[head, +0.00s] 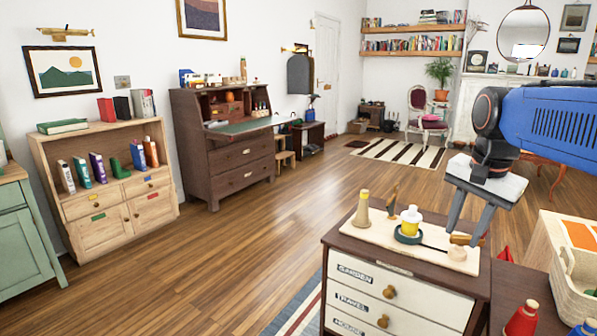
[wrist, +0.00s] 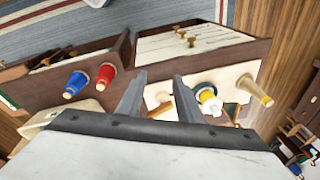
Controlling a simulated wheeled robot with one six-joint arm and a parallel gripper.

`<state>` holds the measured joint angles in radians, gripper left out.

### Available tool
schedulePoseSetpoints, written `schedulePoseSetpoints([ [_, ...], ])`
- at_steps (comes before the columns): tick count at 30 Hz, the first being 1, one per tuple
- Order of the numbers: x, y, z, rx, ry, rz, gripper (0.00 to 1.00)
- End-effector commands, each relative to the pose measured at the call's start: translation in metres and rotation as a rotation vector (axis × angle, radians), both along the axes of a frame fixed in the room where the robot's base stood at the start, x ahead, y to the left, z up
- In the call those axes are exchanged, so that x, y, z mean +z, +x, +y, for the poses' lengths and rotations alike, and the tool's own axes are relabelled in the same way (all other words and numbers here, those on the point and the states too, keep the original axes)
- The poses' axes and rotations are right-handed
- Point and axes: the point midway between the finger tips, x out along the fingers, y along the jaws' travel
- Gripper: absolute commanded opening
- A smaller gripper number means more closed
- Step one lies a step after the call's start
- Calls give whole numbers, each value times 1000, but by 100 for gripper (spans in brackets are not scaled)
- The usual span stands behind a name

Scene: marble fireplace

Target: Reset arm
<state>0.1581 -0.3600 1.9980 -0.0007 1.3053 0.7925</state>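My gripper (head: 466,232) is at the right of the head view, pointing down over the right end of a pale board (head: 385,235) on a dark-topped drawer cabinet (head: 398,291). In the wrist view my gripper's two fingers (wrist: 159,78) stand apart with a gap between them. A small brown wooden piece (head: 467,240) and a pale round wooden piece (head: 457,253) are near the fingertips. The brown piece also shows between the fingers in the wrist view (wrist: 160,110). I see no contact, though the fingers partly overlap these pieces in the head view.
The wooden floor (head: 230,250) at left is clear.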

Motion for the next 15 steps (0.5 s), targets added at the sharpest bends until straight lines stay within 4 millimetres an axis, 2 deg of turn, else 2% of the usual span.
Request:
schedulePoseSetpoints([
  [1, -9, -15, 7, 64, -12, -14, 33],
  [3, -22, -31, 16, 162, -34, -35, 33],
  [15, -112, -122, 51, 698, -181, -143, 33],
])
